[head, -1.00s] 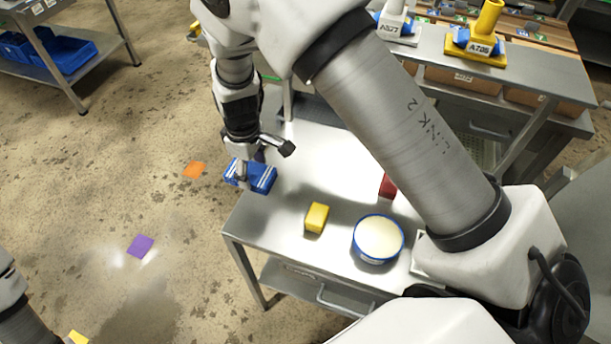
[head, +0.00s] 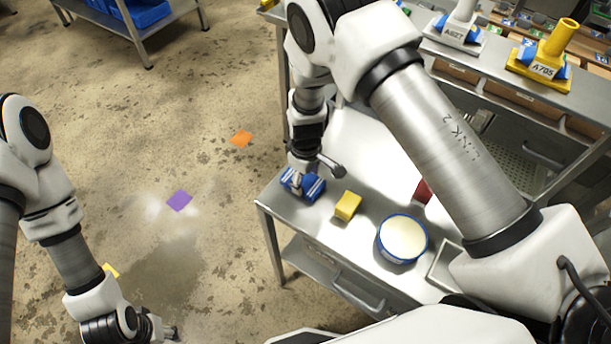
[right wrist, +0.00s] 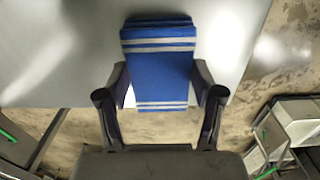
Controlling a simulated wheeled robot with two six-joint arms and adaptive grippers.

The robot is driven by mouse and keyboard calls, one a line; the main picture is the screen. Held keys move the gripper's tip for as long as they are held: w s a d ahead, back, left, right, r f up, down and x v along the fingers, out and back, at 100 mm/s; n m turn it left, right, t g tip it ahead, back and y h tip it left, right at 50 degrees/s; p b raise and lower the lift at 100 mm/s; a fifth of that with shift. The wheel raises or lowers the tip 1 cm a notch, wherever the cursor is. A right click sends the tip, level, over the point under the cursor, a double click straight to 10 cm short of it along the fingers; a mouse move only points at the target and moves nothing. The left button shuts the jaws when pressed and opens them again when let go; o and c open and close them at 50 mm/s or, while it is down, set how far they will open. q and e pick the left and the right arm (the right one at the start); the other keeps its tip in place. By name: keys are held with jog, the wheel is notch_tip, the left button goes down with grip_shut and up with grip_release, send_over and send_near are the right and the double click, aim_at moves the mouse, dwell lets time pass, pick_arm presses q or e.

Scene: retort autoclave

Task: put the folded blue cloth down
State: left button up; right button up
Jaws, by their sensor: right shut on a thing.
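The folded blue cloth (head: 314,187) has white stripes and is at the left edge of the steel table (head: 291,207). My right gripper (head: 297,184) is shut on it from above. In the right wrist view the cloth (right wrist: 160,70) sits between the two fingers (right wrist: 160,92), its far part over the tabletop and its near part past the edge, with floor behind. I cannot tell whether it touches the table. My left gripper (head: 168,332) is at the lower left over the floor, away from the cloth; its jaw state is unclear.
A yellow block (head: 347,205) is just right of the cloth. A round blue-rimmed tub (head: 402,238) and a partly hidden red thing (head: 423,191) stand farther right. The tabletop behind them looks clear.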

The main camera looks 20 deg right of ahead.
aim_at(306, 181)
jog(key=o, duration=1)
jog(key=shift+s, duration=0.1)
jog(key=shift+r, duration=0.1)
jog(key=shift+r, duration=0.2)
notch_tip(306, 181, up, 12)
jog(key=b, duration=0.2)
jog(key=shift+f+b, duration=0.15)
jog(key=shift+b, duration=0.2)
